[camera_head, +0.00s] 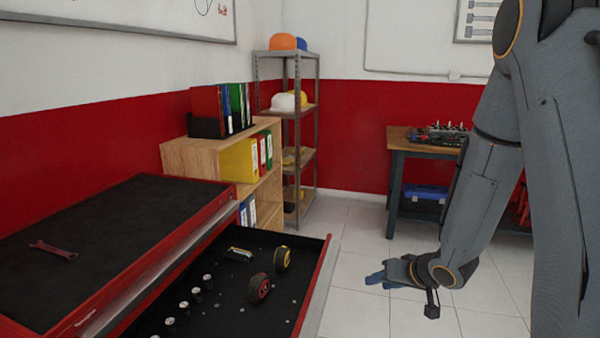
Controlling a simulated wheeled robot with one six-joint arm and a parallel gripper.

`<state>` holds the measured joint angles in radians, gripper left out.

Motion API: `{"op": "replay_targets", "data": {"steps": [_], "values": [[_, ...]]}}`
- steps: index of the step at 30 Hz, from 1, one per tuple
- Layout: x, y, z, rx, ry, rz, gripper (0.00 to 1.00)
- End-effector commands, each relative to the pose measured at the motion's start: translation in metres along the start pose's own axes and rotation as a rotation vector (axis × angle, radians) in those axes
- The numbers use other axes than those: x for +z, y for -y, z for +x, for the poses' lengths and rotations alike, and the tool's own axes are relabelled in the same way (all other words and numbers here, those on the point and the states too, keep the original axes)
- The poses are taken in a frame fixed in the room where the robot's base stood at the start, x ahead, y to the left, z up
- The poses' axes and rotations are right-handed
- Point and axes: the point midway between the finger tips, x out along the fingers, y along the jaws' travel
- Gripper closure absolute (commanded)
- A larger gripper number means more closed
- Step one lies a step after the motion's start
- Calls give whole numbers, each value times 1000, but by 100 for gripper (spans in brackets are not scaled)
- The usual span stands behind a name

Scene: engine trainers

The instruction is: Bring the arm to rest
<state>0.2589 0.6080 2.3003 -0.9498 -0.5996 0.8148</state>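My arm hangs down along the right side of the camera view. My gripper (376,279) is at its lower end, pointing left, over the floor just right of the open drawer. Its fingers look dark blue and small, and I cannot tell whether they are open or shut. I see no object clearly held in it.
A red tool cabinet (110,235) stands at the left with a wrench (53,250) on top. Its drawer (325,262) is pulled out, holding tape measures and several sockets. A workbench (396,150) stands behind my arm. The tiled floor (350,235) between is clear.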

Motion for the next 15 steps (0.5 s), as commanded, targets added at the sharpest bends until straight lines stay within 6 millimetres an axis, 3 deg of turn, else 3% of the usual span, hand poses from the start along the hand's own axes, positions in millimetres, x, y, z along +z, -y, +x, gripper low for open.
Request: {"op": "replay_targets", "data": {"steps": [2, 5, 9, 15], "values": [[-4, -4, -22, 127, 28, -46, 66], [5, -8, -53, 265, 99, -81, 66], [34, 0, -103, 392, 245, -96, 66], [93, 38, -165, 414, 474, -85, 66]]}}
